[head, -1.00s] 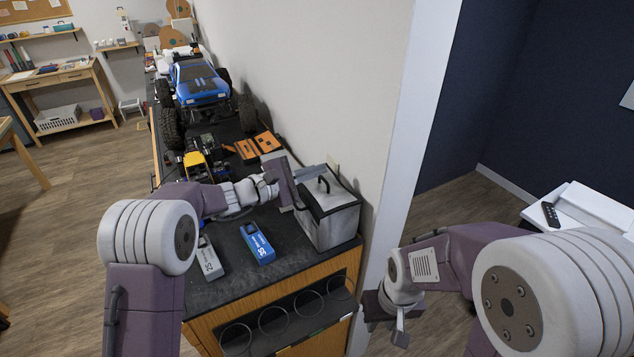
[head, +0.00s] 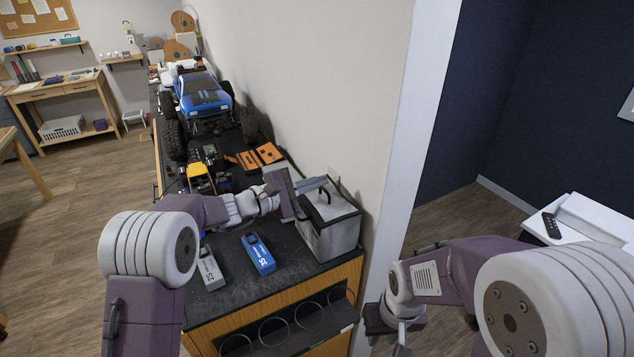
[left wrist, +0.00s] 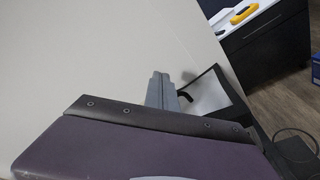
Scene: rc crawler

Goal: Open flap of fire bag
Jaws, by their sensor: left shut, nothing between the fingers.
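The fire bag (head: 330,238) is a grey box-like bag with black edging, standing at the near right corner of the dark counter. Its flap lies on top, with a black loop handle (head: 325,188) standing up from it. My left gripper (head: 316,183) is shut and empty at the top of the bag, close beside the handle. In the left wrist view its closed grey fingers (left wrist: 160,90) are next to the dark handle and the pale flap (left wrist: 207,95). Whether they touch is unclear. My right gripper (head: 395,325) hangs low at the right, away from the bag, its fingers hardly visible.
A blue battery pack (head: 258,253) and a grey one (head: 210,268) lie on the counter left of the bag. A blue truck (head: 203,97), a yellow-and-black part and orange pieces (head: 262,157) stand farther back. The wall is close behind the bag.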

